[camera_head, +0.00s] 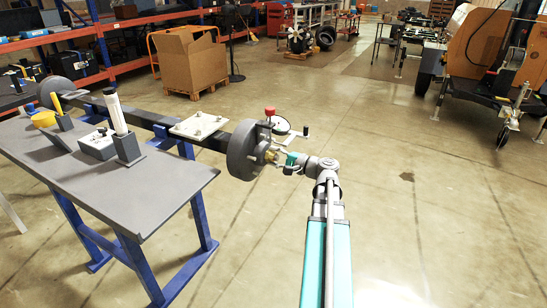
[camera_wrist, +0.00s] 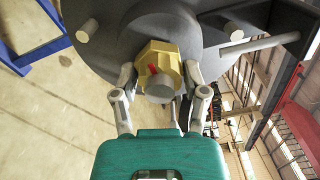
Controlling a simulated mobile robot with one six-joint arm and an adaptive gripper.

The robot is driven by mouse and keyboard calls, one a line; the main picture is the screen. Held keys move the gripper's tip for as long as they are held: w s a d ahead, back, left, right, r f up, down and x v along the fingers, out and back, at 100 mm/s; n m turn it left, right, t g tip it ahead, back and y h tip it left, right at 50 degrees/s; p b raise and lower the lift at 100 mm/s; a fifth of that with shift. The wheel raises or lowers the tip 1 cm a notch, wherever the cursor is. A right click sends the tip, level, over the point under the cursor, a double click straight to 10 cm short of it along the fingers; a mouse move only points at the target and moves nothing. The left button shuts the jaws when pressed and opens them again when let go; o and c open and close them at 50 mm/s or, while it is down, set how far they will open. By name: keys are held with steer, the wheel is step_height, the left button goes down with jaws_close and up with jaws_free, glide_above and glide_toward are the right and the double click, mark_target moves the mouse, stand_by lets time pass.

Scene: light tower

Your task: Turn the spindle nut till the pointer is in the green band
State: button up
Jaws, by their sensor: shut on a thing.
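The spindle nut (camera_wrist: 158,58) is a yellow block around a grey stub at the centre of a dark grey round hub (camera_wrist: 195,35). It carries a small red mark on its face. In the wrist view my gripper (camera_wrist: 158,75) has one finger on each side of the nut and is shut on it. In the head view my gripper (camera_head: 279,158) is at the hub (camera_head: 242,150), on the end of the dark beam. A round white dial (camera_head: 281,125) stands just above it, seen nearly edge-on. Its pointer and green band cannot be made out.
A grey workbench (camera_head: 150,205) on blue legs stands at the left, with a white cylinder (camera_head: 115,112) in a holder and a white box (camera_head: 98,144) on it. A red knob (camera_head: 270,111) and a crank lie close above my gripper.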

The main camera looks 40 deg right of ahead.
steer(key=shift+m, duration=0.5)
steer(key=o, duration=1.1)
steer(key=shift+o, duration=0.2)
steer(key=shift+s, duration=0.1)
steer(key=v, duration=1.1)
steer(key=shift+s+d, duration=0.15)
steer(key=shift+s, duration=0.2)
steer(key=shift+f, duration=0.1)
